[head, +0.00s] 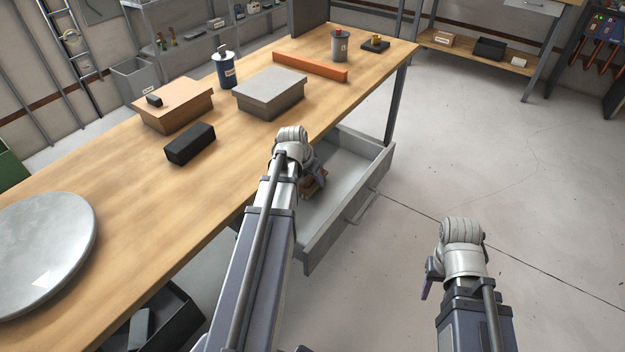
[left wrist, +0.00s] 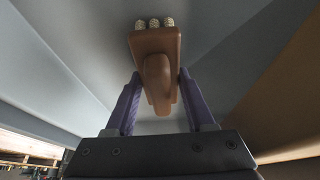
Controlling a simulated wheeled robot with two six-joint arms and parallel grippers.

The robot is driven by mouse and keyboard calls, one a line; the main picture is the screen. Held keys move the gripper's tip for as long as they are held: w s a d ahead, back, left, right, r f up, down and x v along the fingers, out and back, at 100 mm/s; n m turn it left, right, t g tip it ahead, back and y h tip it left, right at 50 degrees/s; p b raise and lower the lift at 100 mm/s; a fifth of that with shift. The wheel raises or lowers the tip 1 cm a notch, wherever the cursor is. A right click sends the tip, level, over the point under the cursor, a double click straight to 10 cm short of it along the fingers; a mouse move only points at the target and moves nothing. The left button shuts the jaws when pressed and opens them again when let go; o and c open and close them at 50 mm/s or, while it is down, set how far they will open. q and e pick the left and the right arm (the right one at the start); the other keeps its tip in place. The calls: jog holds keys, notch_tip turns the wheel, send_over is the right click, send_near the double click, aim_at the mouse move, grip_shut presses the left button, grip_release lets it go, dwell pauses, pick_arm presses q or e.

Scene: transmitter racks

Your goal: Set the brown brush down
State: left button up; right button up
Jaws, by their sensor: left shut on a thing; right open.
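The brown brush (head: 315,186) is in my left gripper (head: 317,174), over or inside the open grey drawer (head: 352,182) below the workbench. In the left wrist view the brush (left wrist: 155,42) shows a brown block with a handle, and pale bristle tufts at its far edge. The purple fingers of the left gripper (left wrist: 158,82) are shut on its sides. Grey drawer surfaces lie around it; I cannot tell if the brush touches the drawer floor. In the head view my arm hides part of the brush. My right gripper (head: 430,278) is open, above the floor on the right.
The wooden workbench (head: 130,210) holds a grey box (head: 270,92), a cardboard box (head: 172,104), a black block (head: 190,144), a blue can (head: 226,70), an orange bar (head: 310,67) and a round metal plate (head: 45,250). A dark bin (head: 170,315) stands below. Floor at right is clear.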

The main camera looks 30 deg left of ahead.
pick_arm(q)
jog(key=shift+f, duration=0.15)
jog(key=o, duration=1)
jog(key=shift+o, duration=0.2)
jog(key=p+v, duration=1.1)
jog(key=v, duration=0.1)
jog(key=shift+r, duration=0.25)
